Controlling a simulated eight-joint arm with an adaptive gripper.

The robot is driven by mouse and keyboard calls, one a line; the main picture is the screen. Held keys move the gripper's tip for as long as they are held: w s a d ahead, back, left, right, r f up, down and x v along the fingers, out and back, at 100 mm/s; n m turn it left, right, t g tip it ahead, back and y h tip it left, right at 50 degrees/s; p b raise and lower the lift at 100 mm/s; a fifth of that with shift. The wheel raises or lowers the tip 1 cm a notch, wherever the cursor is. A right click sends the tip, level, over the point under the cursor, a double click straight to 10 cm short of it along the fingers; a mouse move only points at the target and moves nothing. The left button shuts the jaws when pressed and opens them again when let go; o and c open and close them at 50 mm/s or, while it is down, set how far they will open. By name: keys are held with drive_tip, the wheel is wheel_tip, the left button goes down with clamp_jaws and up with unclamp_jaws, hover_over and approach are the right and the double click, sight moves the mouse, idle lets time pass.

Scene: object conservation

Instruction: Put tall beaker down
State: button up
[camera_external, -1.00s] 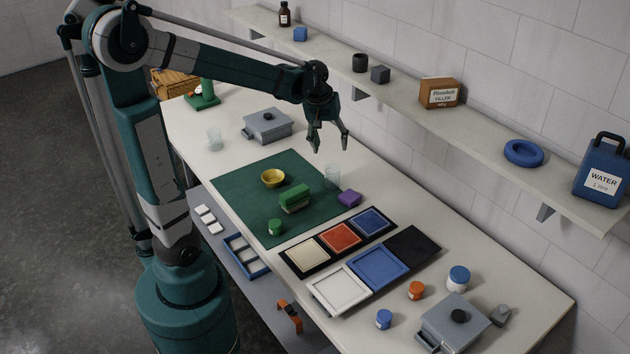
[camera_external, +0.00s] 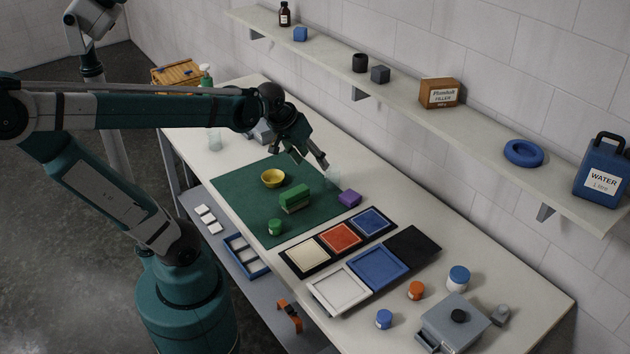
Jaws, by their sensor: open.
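A clear glass beaker (camera_external: 333,179) stands upright at the back right edge of the green mat (camera_external: 240,207). A second clear glass vessel (camera_external: 214,141) stands on the bench at the far left. I cannot tell for sure which is the tall beaker. My gripper (camera_external: 312,163) is open, just left of and above the beaker at the mat edge. One finger overlaps the beaker's upper rim in the picture; whether they touch is unclear.
On the mat are a yellow bowl (camera_external: 273,179), a green sponge-like block (camera_external: 295,198) and a green jar (camera_external: 275,227). A purple block (camera_external: 349,198) lies right of the beaker. Framed colour trays (camera_external: 339,240) lie in front. A wall shelf (camera_external: 440,120) runs behind.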

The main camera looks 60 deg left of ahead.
drive_tip(key=s+d+f+m+t, duration=0.1)
drive_tip(key=s+d+m, duration=0.2)
drive_tip(key=s, duration=0.4)
drive_tip(key=shift+d+f+t, duration=0.15)
drive_tip(key=shift+f+t, duration=0.05)
drive_tip(key=shift+t, duration=0.1)
drive_tip(key=shift+f, duration=0.1)
wheel_tip(320, 180, down, 26)
drive_tip(key=b, duration=2.6)
idle(3.2)
